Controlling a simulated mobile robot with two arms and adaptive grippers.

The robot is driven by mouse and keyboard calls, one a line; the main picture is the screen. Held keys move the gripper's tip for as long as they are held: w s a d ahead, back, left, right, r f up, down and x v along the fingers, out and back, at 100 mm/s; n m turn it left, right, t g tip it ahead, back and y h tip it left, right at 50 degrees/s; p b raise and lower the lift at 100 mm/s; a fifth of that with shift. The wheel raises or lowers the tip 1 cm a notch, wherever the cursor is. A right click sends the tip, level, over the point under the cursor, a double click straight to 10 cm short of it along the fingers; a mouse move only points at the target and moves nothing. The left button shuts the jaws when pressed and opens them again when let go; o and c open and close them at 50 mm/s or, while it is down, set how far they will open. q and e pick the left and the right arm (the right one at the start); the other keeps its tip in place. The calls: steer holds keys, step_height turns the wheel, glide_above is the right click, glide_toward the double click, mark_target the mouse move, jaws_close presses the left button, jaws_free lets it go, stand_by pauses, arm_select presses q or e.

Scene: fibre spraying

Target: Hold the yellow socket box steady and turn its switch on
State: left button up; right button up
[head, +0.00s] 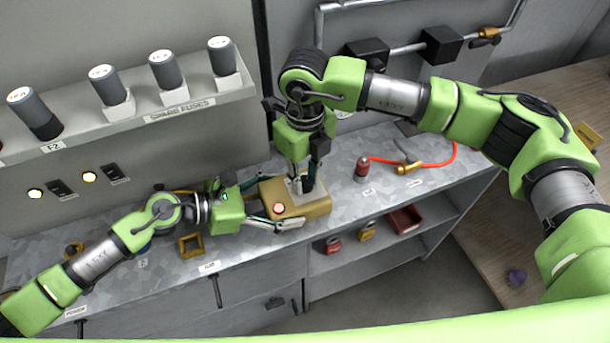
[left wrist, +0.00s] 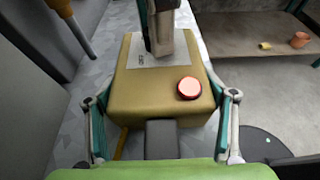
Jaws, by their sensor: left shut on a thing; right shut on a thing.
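The yellow socket box (head: 318,209) sits on the metal bench in the head view and fills the middle of the left wrist view (left wrist: 135,95). A lit red round button (head: 278,208) is on its top, also seen in the left wrist view (left wrist: 189,88). My left gripper (head: 268,204) is shut on the box, with one finger along each side. My right gripper (head: 304,184) points down from above and is shut on the switch at the white plate (left wrist: 150,60) on the box's top. Its fingers hide the switch, so its position cannot be told.
A red-capped cylinder (head: 362,168), a red hose (head: 440,163) and a brass fitting (head: 408,168) are right of the box. A yellow square frame (head: 191,246) lies to its left. A shelf below holds padlocks and a red tray (head: 405,219). Fuses (head: 165,70) line the panel behind.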

mark_target(305, 180)
arm_select(q)
steer(key=shift+f, duration=0.1)
arm_select(e)
steer(key=o, duration=1.1)
steer(key=shift+o, duration=0.2)
steer(key=shift+r, duration=0.15)
step_height(305, 180, up, 12)
arm_select(q)
steer(key=o, duration=1.7)
